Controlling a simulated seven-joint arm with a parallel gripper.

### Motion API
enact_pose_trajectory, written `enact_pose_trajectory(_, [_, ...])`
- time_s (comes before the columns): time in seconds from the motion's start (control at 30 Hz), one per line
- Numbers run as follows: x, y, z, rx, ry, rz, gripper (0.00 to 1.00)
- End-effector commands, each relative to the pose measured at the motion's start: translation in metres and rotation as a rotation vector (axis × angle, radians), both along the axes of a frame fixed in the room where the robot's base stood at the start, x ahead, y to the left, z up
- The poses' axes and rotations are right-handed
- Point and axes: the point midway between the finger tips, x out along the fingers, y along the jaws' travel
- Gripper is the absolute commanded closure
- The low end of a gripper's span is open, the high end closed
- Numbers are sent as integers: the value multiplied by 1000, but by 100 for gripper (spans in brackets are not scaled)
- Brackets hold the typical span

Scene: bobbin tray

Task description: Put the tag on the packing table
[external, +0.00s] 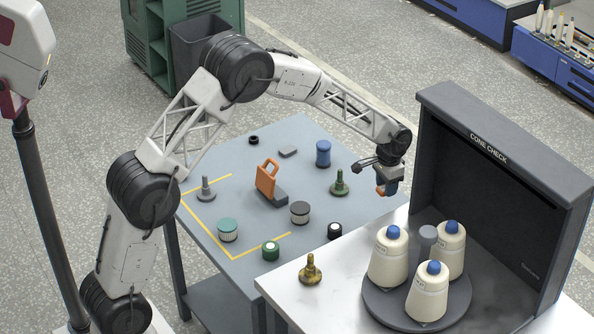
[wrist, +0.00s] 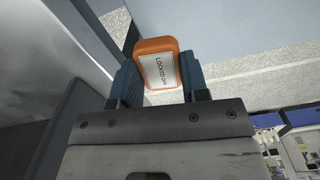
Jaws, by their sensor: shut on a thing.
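In the external view the gripper (external: 387,188) holds the tag (external: 380,190) in the air, in front of the dark "CONE CHECK" booth. A blue-grey table (external: 310,140) with yellow corner lines is to its left. A white-topped table (external: 275,283) is in front and to the right. No label shows which is the packing table.
The blue-grey table carries an orange handled piece (external: 266,178), a blue spool (external: 323,153), a green knobbed piece (external: 340,184) and several small round items. Cream cones (external: 388,262) stand on a dark turntable before the booth (external: 500,170). A brass knob (external: 310,270) stands left of them.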

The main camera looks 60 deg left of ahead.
Motion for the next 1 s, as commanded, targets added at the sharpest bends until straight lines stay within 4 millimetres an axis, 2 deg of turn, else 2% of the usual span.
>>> enact_pose_trajectory(0.27, [-14, -10, 22, 0, -1, 29, 81])
enact_pose_trajectory(0.57, [-34, -35, 40, 0, -1, 149, 81])
enact_pose_trajectory(1.0, [-67, -93, 54, 0, 0, 449, 81])
